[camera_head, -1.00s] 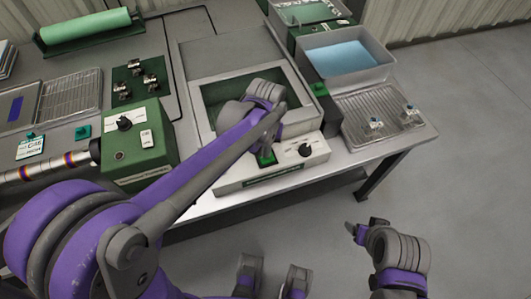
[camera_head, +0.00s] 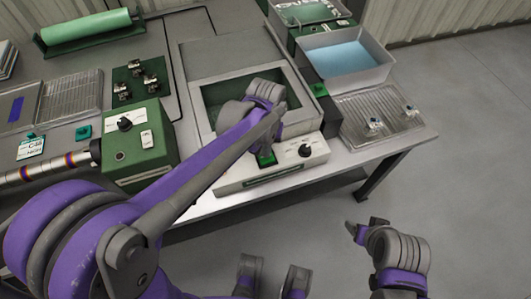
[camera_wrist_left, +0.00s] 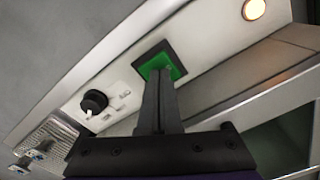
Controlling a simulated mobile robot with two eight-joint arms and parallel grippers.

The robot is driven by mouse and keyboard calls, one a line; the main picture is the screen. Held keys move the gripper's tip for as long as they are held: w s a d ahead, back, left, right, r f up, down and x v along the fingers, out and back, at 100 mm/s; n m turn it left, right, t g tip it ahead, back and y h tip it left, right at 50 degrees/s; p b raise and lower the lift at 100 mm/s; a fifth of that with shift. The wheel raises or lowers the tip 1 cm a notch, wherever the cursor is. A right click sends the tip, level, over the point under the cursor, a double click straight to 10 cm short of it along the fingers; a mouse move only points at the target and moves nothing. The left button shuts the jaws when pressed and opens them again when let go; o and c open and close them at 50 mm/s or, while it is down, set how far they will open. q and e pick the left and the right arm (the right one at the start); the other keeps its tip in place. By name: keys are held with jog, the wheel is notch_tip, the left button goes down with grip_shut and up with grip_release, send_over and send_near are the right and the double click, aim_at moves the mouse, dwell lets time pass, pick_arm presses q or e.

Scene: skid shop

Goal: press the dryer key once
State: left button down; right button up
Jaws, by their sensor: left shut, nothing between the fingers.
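The green dryer key (camera_head: 266,158) sits in a dark square frame on the pale front panel of the dryer (camera_head: 232,180). In the left wrist view the key (camera_wrist_left: 167,64) is at the upper middle, partly covered by my fingertips. My left gripper (camera_wrist_left: 160,74) is shut and empty, its tips over the key; they appear to be on it, but I cannot tell how far it is pushed in. In the head view my left wrist hides most of the fingers. My right gripper (camera_head: 357,232) is at the lower right, away from the table, its opening unclear.
A black knob (camera_head: 305,150) is right of the key. A round lamp (camera_wrist_left: 254,10) glows on the panel in the wrist view. A green control box (camera_head: 138,160) stands left, a tray of blue liquid (camera_head: 346,58) behind right. Open floor lies right of the table.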

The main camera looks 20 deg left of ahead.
pick_arm(q)
notch_tip(320, 180, up, 15)
jog(key=p, duration=0.9)
jog(key=shift+r, duration=0.2)
pick_arm(e)
jog(key=w+r, duration=0.3)
jog(key=r, duration=0.9)
jog(key=shift+t, duration=0.3)
pick_arm(q)
jog(key=shift+s, duration=0.1)
jog(key=s+a+f+t, duration=0.1)
jog(key=s+a+t, duration=0.2)
jog(key=s, duration=0.3)
jog(key=s+a+f+t, duration=0.2)
jog(key=s+a, duration=0.1)
jog(key=s, duration=0.3)
jog(key=shift+s+a+m+t, duration=0.3)
jog(key=shift+m+t, duration=0.1)
